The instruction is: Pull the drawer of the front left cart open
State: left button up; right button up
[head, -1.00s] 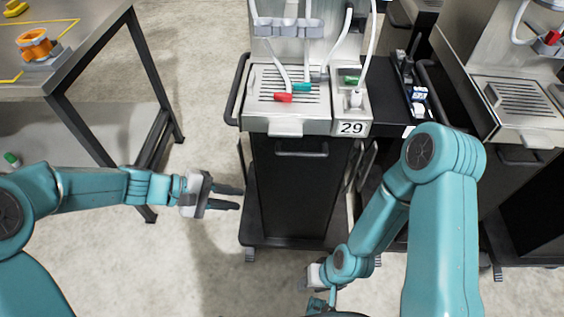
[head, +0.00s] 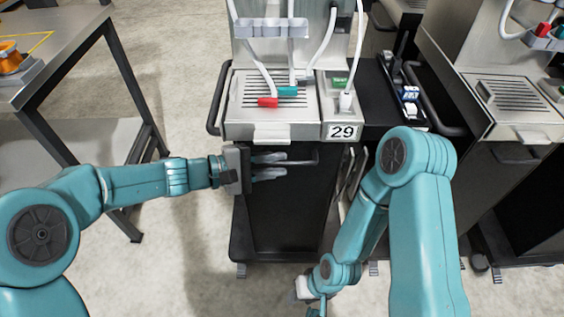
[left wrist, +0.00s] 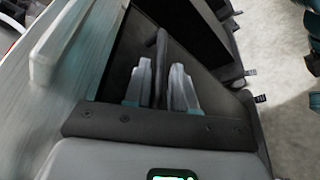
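The front left cart (head: 262,215) is black with a steel dispenser top and the label 29. Its drawer handle (head: 304,161) is a dark bar high on the black front, just under the steel tray, and the drawer looks closed. My left gripper (head: 270,166) is at the left part of this handle with its fingers apart. In the left wrist view the handle bar (left wrist: 160,60) lies between the two fingertips (left wrist: 161,84), with narrow gaps beside it. My right gripper (head: 303,290) shows only partly near the bottom, and its fingers cannot be made out.
A second cart with a steel top (head: 512,105) stands to the right. A dark side shelf (head: 385,100) with small items lies between them. A steel table (head: 60,45) with an orange object (head: 12,60) stands at the left. The floor before the cart is clear.

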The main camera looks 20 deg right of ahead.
pick_arm(q)
jog(key=shift+x, duration=1.1)
jog(key=shift+c, duration=0.3)
grip_shut()
pick_arm(e)
jog(key=shift+f, duration=0.2)
